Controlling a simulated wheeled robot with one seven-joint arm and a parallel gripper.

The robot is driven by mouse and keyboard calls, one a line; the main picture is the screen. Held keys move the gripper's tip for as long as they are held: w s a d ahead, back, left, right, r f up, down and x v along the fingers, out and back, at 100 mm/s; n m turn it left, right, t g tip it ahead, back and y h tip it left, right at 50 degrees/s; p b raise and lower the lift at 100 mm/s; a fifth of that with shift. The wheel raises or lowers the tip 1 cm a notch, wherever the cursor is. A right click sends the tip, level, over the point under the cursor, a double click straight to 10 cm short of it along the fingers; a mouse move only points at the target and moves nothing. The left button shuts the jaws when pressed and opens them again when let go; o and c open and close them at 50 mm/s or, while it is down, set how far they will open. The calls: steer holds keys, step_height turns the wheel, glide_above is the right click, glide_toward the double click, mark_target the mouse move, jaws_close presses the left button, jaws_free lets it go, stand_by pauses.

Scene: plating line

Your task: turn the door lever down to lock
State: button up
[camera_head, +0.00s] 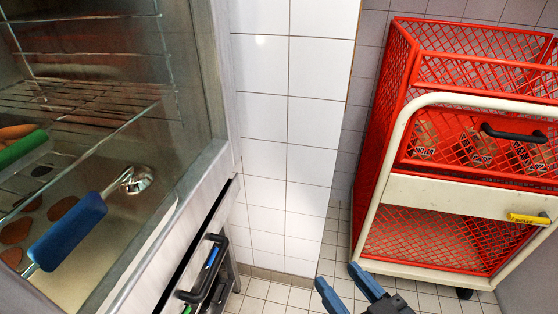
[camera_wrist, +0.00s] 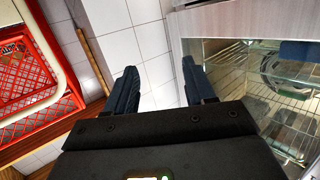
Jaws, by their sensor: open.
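The door lever (camera_head: 68,230) has a blue grip and a silver hub, and stands in front of the glass oven door (camera_head: 110,60) at the left of the head view. From its hub the grip slants toward the lower left. In the wrist view, a blue grip and round metal hub, likely the lever (camera_wrist: 298,52), show at the right edge behind glass reflections. My gripper (camera_head: 337,275) is at the bottom of the head view, well right of the lever and apart from it. Its blue fingers, also in the wrist view (camera_wrist: 160,75), are spread with nothing between them.
A red mesh trolley (camera_head: 395,120) with a cream frame stands at the right. A black handle (camera_head: 205,272) sticks out below the oven. A green-handled item (camera_head: 22,148) shows at the far left. Tiled wall (camera_head: 315,120) and open floor lie between oven and trolley.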

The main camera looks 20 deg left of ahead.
steer(key=w+a+r+n+g+y+b, duration=0.1)
steer(key=a+r+n+g+y, duration=0.3)
steer(key=a+r+n+g, duration=0.55)
steer(key=w+a+r+n+g+y+b, duration=0.1)
steer(key=a+r+n+g+y, duration=0.25)
steer(key=a+r+n, duration=0.6)
steer(key=s+r+n+g+h+b, duration=0.1)
steer(key=s+r+n+g+h, duration=0.45)
steer(key=r+n, duration=0.5)
steer(key=s+r+n+g+h+b, duration=0.1)
steer(key=s+r+n+g+h, duration=0.45)
steer(key=r, duration=0.85)
steer(key=shift+n+g+y, duration=0.4)
steer(key=shift+n+y, duration=0.15)
steer(key=shift+n, duration=0.05)
steer(key=shift+s+d+p+x, duration=0.2)
steer(key=shift+p+x, duration=0.1)
steer(key=shift+x, duration=1.1)
steer(key=shift+s+d+p+x, duration=0.1)
steer(key=shift+d+p+x, duration=0.15)
steer(key=shift+x, duration=1.1)
steer(key=shift+s+d+p+x, duration=0.2)
steer(key=shift+p+x, duration=0.1)
steer(key=shift+x, duration=1.1)
steer(key=shift+w, duration=0.1)
jaws_close()
